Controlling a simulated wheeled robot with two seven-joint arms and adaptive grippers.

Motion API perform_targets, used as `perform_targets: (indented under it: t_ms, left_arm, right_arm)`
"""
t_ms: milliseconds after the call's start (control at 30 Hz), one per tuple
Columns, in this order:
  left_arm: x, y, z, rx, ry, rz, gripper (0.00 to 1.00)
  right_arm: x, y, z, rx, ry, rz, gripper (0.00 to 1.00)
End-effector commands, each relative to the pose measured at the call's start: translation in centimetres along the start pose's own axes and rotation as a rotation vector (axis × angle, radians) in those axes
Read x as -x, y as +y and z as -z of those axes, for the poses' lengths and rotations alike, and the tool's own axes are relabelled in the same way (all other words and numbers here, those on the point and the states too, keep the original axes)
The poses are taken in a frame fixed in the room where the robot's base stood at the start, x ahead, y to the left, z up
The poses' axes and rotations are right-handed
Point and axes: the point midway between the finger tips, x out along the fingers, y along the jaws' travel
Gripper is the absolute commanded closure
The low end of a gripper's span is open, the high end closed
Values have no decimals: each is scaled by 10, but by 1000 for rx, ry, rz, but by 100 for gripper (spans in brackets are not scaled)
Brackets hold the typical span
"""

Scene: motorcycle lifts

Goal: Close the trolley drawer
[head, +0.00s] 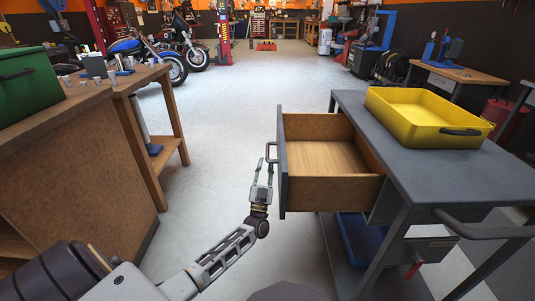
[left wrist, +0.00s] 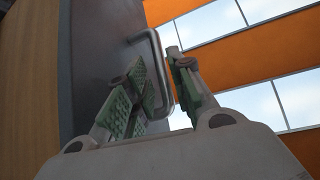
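The trolley drawer (head: 328,160) is pulled well out of the grey trolley (head: 450,177), to the left, and its wooden inside looks empty. Its grey front (head: 283,165) carries a loop handle (head: 268,152). My left gripper (head: 263,172) is at this handle, with its fingers pointing away from me. In the left wrist view, the green-padded fingers of the left gripper (left wrist: 160,78) are apart, one on each side of the handle bar (left wrist: 157,50), with a visible gap between them. My right gripper is not in view.
A yellow tray (head: 420,112) sits on the trolley top. A blue item (head: 360,238) lies on the lower shelf. A wooden bench (head: 85,130) with a green box (head: 25,85) stands at left. Clear floor lies between bench and trolley.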

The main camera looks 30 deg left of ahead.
Motion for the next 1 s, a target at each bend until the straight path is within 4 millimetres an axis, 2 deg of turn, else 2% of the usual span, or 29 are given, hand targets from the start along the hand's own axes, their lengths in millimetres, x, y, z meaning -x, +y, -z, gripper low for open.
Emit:
perform_targets:
  t_ms: [200, 400, 600, 900, 1000]
  left_arm:
    - [-29, 0, 0, 1, 2, 0, 77]
    - [-48, 0, -1, 1, 0, 0, 77]
    - [-57, 0, 0, 1, 0, 0, 77]
    - [-58, 0, 0, 0, 0, 0, 77]
    - [-57, 0, 0, 0, 0, 0, 90]
  right_arm:
    - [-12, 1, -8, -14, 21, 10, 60]
    - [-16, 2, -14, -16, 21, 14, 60]
    - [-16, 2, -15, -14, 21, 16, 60]
    - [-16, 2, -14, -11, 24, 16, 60]
    - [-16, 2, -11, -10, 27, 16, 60]
